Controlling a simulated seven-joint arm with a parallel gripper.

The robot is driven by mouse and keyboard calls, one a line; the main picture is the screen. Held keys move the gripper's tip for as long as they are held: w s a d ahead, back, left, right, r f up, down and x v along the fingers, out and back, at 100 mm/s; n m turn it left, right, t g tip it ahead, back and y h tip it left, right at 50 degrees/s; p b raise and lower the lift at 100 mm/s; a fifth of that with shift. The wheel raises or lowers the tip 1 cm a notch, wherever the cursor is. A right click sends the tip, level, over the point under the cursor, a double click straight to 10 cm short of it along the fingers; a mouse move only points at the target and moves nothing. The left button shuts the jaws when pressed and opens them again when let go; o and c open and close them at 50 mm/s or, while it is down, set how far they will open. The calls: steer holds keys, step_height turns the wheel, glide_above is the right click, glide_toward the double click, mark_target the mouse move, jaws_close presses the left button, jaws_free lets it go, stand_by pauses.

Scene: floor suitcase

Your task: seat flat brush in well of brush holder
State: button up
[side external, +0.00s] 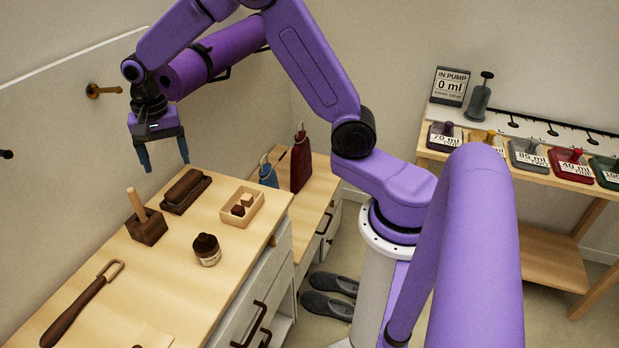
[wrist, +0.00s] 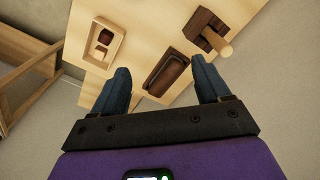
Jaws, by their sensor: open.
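A brown block-shaped piece, which looks like the flat brush (side external: 183,187), lies lengthwise in a dark shallow tray, which looks like the brush holder (side external: 204,188), on the wooden top. In the wrist view the brush (wrist: 168,75) shows inside the rim of the dark holder (wrist: 152,82), between my fingers in the picture. I cannot tell if it sits fully down in the well. My gripper (side external: 165,165) is open and empty, raised above the worktop and apart from the brush; its blue fingers also show in the wrist view (wrist: 160,68).
A dark block (side external: 147,230) with an upright light peg stands beside the holder. A wall peg (side external: 104,91) juts out near my gripper.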

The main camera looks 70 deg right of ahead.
steer(key=s+a+r+n, duration=0.2)
steer(key=s+n, duration=0.3)
steer(key=s, duration=0.3)
steer(key=s+a+r+n, duration=0.25)
steer(key=s+n, duration=0.25)
steer(key=s, duration=0.4)
steer(key=s+d+n, duration=0.4)
steer(key=s+n, duration=0.8)
steer(key=s, duration=0.5)
steer(key=shift+d+f, duration=0.15)
steer(key=shift+f, duration=0.3)
